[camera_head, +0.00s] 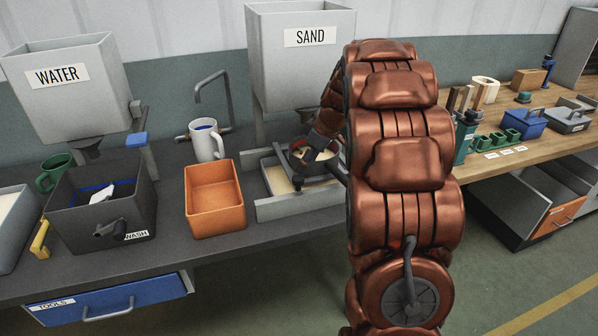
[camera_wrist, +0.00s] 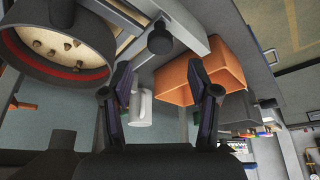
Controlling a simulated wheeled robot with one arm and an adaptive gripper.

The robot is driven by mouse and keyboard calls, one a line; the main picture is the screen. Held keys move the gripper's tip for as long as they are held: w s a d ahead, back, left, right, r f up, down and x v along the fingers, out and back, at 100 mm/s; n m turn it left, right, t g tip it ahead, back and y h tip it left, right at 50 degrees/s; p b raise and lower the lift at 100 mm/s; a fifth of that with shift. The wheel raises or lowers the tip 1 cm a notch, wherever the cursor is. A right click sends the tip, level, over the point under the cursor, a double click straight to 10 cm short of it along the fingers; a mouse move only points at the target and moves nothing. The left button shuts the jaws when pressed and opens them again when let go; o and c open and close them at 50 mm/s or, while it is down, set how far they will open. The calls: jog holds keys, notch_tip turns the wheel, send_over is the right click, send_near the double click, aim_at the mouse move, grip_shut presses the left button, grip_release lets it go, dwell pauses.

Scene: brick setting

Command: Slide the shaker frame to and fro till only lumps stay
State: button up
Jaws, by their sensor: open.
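The shaker frame (camera_head: 318,180) is a dark frame on the grey tray (camera_head: 305,204) below the sand hopper, partly hidden by my arm. In the wrist view a round sieve (camera_wrist: 92,32) with a red inner ring holds several brown lumps on a pale bottom. A dark round knob (camera_wrist: 160,42) stands close to the sieve, beyond my fingertips. My gripper (camera_wrist: 158,66) is open, with nothing between its fingers. In the head view my arm hides most of the gripper.
An orange bin (camera_head: 214,202) stands left of the tray, with a white mug (camera_head: 206,142) behind it. A dark wash basin (camera_head: 78,218) and a green mug (camera_head: 54,172) are farther left. The sand hopper (camera_head: 301,62) overhangs the tray. A wooden bench (camera_head: 500,175) is at right.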

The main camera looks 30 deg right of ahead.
aim_at(299, 178)
jog(key=p+x, duration=0.1)
jog(key=x, duration=0.5)
jog(key=shift+f, duration=0.25)
grip_shut()
dwell(0.3)
